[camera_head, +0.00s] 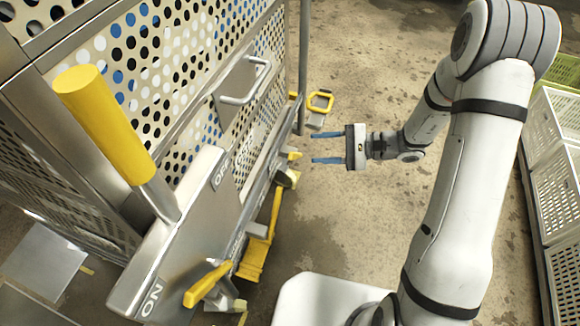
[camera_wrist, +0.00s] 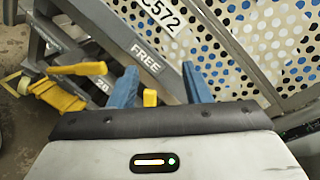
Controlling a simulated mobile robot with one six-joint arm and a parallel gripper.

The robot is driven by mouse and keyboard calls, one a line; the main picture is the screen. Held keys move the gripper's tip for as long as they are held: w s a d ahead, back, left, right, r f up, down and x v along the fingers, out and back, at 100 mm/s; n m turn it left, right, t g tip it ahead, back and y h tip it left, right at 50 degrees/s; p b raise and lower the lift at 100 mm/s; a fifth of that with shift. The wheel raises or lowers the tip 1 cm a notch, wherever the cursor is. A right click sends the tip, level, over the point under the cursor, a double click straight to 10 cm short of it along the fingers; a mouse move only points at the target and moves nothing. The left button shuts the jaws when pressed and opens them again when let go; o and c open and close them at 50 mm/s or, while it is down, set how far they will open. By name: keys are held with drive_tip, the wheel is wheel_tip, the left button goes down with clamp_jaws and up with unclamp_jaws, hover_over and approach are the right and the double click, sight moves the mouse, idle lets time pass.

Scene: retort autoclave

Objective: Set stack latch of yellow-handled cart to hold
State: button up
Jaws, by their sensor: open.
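The cart (camera_head: 225,62) has perforated panels and stands at the left in the head view. A thick yellow handle (camera_head: 105,120) rises on a metal stem in front of it. My gripper (camera_head: 313,148) is open and empty, its two blue fingers pointing left at the cart's lower rail. A small yellow tab (camera_head: 294,155) sits on that rail, just short of the fingertips. In the wrist view, a yellow tab (camera_wrist: 150,97) shows between the fingers, nearer the left one; contact cannot be told. A grey bar marked FREE (camera_wrist: 146,57) lies beyond it. No HOLD mark is readable.
A metal plate (camera_head: 165,235) marked ON and OFF stands in the foreground. Yellow levers (camera_head: 207,283) line the rail, and another yellow lever (camera_wrist: 75,69) is left in the wrist view. Pale crates (camera_head: 553,130) stand at the right.

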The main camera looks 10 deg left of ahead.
sight(296, 156)
drive_tip(key=w+f+m+t+y+b, duration=0.2)
drive_tip(key=w+f+m+t+b, duration=0.15)
drive_tip(key=f, duration=0.85)
drive_tip(key=a, duration=0.2)
drive_tip(key=w+a+b, duration=0.1)
drive_tip(key=a, duration=0.2)
drive_tip(key=a+b, duration=0.1)
drive_tip(key=a, duration=0.2)
drive_tip(key=shift+w+a, duration=0.2)
drive_tip(key=shift+a, duration=0.05)
clamp_jaws()
